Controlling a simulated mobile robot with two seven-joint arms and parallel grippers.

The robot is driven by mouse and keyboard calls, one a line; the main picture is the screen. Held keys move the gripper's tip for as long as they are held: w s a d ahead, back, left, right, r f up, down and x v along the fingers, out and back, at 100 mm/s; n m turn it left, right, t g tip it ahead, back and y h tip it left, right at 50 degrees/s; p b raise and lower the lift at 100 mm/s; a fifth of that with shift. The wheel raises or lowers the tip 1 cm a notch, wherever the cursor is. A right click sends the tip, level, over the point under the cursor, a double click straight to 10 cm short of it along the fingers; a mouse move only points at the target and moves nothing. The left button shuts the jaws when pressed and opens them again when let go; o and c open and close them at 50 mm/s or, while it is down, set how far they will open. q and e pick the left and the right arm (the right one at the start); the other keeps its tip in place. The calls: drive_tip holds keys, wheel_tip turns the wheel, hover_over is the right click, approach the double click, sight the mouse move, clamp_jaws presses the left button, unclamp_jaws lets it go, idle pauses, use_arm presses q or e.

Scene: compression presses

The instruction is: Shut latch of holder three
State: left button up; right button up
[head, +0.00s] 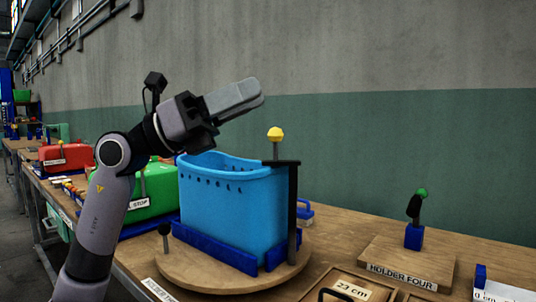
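A round wooden board (180,275) carries a blue basket (225,205) between low blue rails (215,248). Its front label (158,291) is cut off and only partly readable, so I cannot confirm it says holder three. At the basket's right side stand a dark upright post (292,215) with a flat black top and a yellow knob (275,134) on a short stem. I cannot tell whether this latch is open or shut. My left gripper (250,93) is above the basket, left of and higher than the knob, touching neither. Its fingers lie together, with nothing visible between them. My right gripper is out of view.
A board labelled holder four (400,275) with a green-knobbed lever (415,205) stands at right. A green container (155,190) and a red one (65,157) stand at left. A dark-knobbed pin (164,231) rises before the basket. Free air lies right of my gripper.

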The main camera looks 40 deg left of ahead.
sight(269, 161)
use_arm(q)
drive_tip(key=w+a+f+n+y, duration=0.1)
drive_tip(key=w+a+f+y, duration=0.1)
drive_tip(key=w+y, duration=0.1)
drive_tip(key=w+a+f+n+t+y, duration=0.1)
drive_tip(key=w+a+f+n+y, duration=0.1)
drive_tip(key=y, duration=0.3)
drive_tip(key=w+a+f+n+y, duration=0.1)
drive_tip(key=w+a+f+y, duration=0.1)
drive_tip(key=w+f+y, duration=0.2)
drive_tip(key=shift+w+a+n+t+y+p, duration=0.25)
drive_tip(key=shift+w+n+t+y+p, duration=0.1)
drive_tip(key=shift+w+y, duration=0.2)
drive_tip(key=shift+w+d+f, duration=0.1)
drive_tip(key=shift+w+f, duration=0.1)
drive_tip(key=shift+w, duration=0.55)
